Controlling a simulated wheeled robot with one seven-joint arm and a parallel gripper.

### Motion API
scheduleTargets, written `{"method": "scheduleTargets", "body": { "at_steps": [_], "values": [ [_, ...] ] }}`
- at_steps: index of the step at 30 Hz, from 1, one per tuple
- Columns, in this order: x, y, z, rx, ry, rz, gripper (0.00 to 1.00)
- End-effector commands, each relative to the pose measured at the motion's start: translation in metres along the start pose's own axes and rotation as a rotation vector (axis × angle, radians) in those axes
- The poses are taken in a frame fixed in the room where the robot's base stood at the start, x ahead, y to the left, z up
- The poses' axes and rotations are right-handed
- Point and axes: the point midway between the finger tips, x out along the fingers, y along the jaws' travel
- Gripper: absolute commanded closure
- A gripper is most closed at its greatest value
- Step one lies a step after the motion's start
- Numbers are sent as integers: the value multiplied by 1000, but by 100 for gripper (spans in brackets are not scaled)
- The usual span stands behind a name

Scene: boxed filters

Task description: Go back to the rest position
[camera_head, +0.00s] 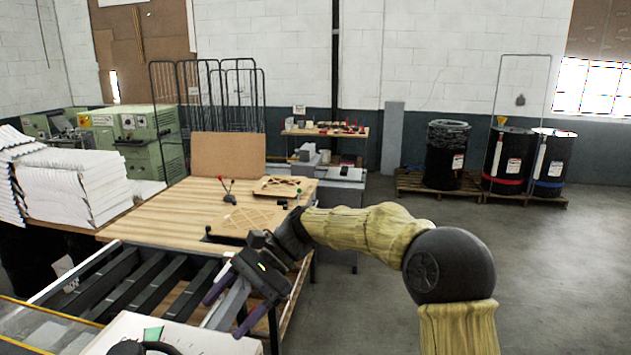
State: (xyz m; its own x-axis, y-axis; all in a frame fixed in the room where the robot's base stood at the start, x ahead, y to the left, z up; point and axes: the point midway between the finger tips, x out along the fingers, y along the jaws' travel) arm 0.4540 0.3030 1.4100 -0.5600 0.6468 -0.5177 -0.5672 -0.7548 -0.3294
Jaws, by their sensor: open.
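My gripper (229,308) is at the lower left of the middle, with its two purple-tipped fingers apart and nothing visible between them. It points down and to the left, over the right end of the dark roller conveyor (122,292). My yellow-sleeved arm reaches in from the right and bends at a large black joint. A white box top (205,342) with a green patch shows at the bottom edge, below the gripper; most of it is cut off. A black rounded thing partly covers it.
A wooden table (165,217) behind the conveyor bears flat lattice pieces and a brown board. Stacked white filters (75,190) stand at left, near a green machine (140,128). Black drums (505,160) stand on pallets at the back right. The floor at right is clear.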

Motion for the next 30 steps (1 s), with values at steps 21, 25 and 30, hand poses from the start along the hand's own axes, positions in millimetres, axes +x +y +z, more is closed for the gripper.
{"method": "scheduleTargets", "body": {
  "at_steps": [21, 25, 30],
  "values": [
    [-47, 152, -50, -336, 872, -9, 34],
    [-57, 192, -68, -346, 980, 78, 34],
    [-62, 252, -92, -363, 1057, 251, 34]
  ]
}}
